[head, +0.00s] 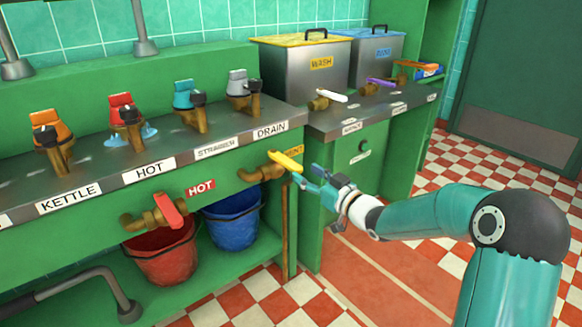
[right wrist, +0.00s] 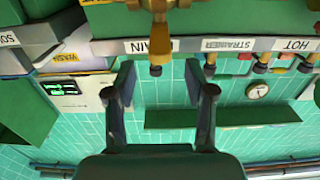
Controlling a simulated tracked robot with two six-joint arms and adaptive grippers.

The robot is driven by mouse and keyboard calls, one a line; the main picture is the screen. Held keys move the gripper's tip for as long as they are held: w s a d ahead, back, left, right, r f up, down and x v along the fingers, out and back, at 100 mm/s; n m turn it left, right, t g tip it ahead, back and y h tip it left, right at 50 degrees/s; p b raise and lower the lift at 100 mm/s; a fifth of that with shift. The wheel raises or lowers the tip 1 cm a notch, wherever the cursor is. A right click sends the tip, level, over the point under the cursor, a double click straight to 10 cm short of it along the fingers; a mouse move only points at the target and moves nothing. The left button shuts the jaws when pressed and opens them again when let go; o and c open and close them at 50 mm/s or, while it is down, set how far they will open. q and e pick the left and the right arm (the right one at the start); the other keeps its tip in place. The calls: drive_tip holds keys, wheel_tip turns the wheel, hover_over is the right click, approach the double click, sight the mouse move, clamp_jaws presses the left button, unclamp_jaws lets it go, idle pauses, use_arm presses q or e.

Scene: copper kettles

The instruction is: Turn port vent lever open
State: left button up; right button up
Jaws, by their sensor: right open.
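The yellow lever (head: 286,161) sits on a brass pipe (head: 262,173) below the DRAIN label on the green cabinet's front. I take this for the port vent lever. My right gripper (head: 316,180) is open, just right of and a little below the lever's end. In the head view I cannot tell whether they touch. The right wrist view is upside down; a brass fitting (right wrist: 156,42) shows between the open fingers, with no clear grip on anything. My left gripper is not in view.
A red HOT lever (head: 168,210) is on another brass pipe to the left, above a red bucket (head: 163,260). A blue bucket (head: 233,220) stands beside it. Several taps line the counter above. A WASH bin (head: 300,80) stands behind. Checkered floor (head: 285,305) is clear in front.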

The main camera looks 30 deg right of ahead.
sight(291, 163)
drive_tip(key=w, duration=0.7)
drive_tip(key=shift+w+a+b, duration=0.15)
drive_tip(key=shift+a+b, duration=0.15)
drive_tip(key=shift+b, duration=0.05)
clamp_jaws()
